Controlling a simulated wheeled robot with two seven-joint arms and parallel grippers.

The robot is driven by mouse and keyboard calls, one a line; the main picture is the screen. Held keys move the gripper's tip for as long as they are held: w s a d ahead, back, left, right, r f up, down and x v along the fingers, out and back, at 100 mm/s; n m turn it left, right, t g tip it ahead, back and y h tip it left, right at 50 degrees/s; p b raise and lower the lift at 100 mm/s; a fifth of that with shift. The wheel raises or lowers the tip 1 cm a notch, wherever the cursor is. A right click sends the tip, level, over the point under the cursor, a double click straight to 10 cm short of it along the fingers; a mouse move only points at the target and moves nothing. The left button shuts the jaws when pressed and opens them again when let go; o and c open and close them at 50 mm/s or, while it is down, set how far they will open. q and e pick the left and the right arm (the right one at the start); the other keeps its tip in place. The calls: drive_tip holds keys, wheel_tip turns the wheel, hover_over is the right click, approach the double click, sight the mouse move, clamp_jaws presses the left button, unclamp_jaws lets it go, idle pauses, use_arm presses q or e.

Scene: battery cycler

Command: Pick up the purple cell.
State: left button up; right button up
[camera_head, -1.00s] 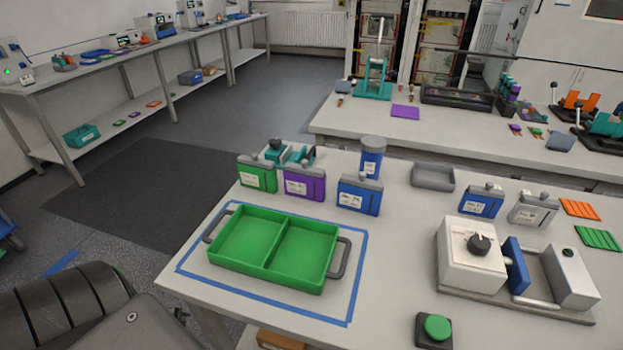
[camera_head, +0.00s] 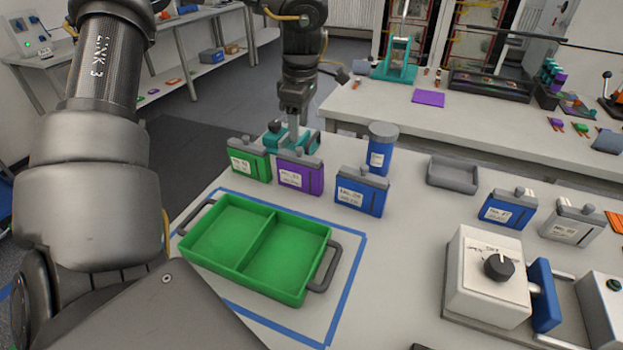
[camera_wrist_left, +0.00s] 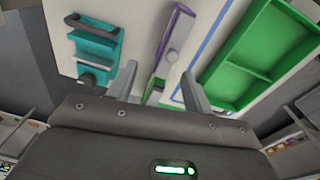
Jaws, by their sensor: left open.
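The purple cell (camera_head: 299,174) stands upright on the near table, with a grey top and a white label, between a green cell (camera_head: 248,160) and a blue cell (camera_head: 361,192). My left gripper (camera_head: 293,128) points down just behind and above the purple cell, close to a teal device. In the left wrist view the fingers (camera_wrist_left: 158,72) are apart, with the purple cell (camera_wrist_left: 169,42) beyond them and nothing clearly held. Whether the fingers touch anything is hidden in the head view. My right gripper is not in view.
A green two-compartment tray (camera_head: 190,248) with grey handles lies inside blue tape in front of the cells. A teal device (camera_wrist_left: 95,45) stands beside the gripper. A blue cylinder (camera_head: 381,150) and a grey bin (camera_head: 453,175) stand to the right.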

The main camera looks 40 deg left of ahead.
sight(302, 149)
use_arm(q)
drive_tip(key=shift+s+d+f+m, duration=0.15)
drive_tip(key=shift+d+m, duration=0.1)
drive_tip(key=shift+d, duration=0.2)
drive_tip(key=shift+s+d+f+m, duration=0.1)
drive_tip(key=shift+d+m, duration=0.15)
drive_tip(key=shift+d, duration=0.15)
drive_tip(key=shift+s+d+y+b, duration=0.15)
drive_tip(key=shift+d+y+b, duration=0.15)
drive_tip(key=shift+d+f+m+g, duration=0.15)
drive_tip(key=shift+m+g, duration=0.15)
drive_tip(key=f, duration=0.5)
drive_tip(key=shift+a, duration=0.4)
drive_tip(key=shift+s+a+f, duration=0.1)
drive_tip(key=shift+f, duration=0.35)
drive_tip(key=f, duration=0.3)
drive_tip(key=shift+s+a+f+p, duration=0.1)
drive_tip(key=shift+a+f+p, duration=0.2)
drive_tip(key=shift+a+p, duration=0.1)
drive_tip(key=shift+f, duration=0.45)
clamp_jaws()
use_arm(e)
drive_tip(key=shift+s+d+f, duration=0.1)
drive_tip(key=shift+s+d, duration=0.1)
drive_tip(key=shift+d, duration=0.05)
